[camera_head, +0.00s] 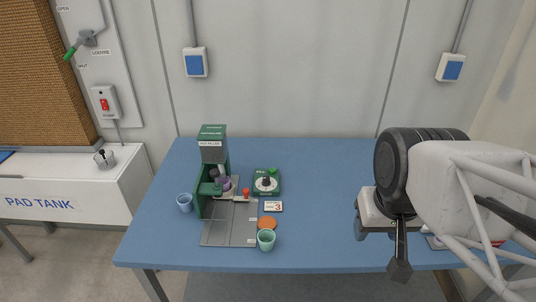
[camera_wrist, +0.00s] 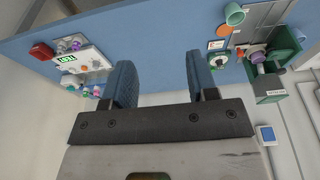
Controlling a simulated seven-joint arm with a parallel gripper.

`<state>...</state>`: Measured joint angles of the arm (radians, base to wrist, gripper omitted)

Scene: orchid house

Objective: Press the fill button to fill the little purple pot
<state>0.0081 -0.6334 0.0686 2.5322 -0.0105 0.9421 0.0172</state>
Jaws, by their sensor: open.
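A green pot-filling machine (camera_head: 211,150) stands left of centre on the blue table in the head view. A small purple pot (camera_head: 225,184) sits low in it, partly hidden by the machine. The machine also shows upside down at the right of the wrist view (camera_wrist: 285,42), with the purple pot (camera_wrist: 257,56) beside it. I cannot tell which control is the fill button. My gripper (camera_wrist: 162,82) is open and empty, well right of the machine.
A number card (camera_head: 273,206), an orange disc (camera_head: 267,223), a teal cup (camera_head: 266,241) and a blue cup (camera_head: 185,203) are nearby.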

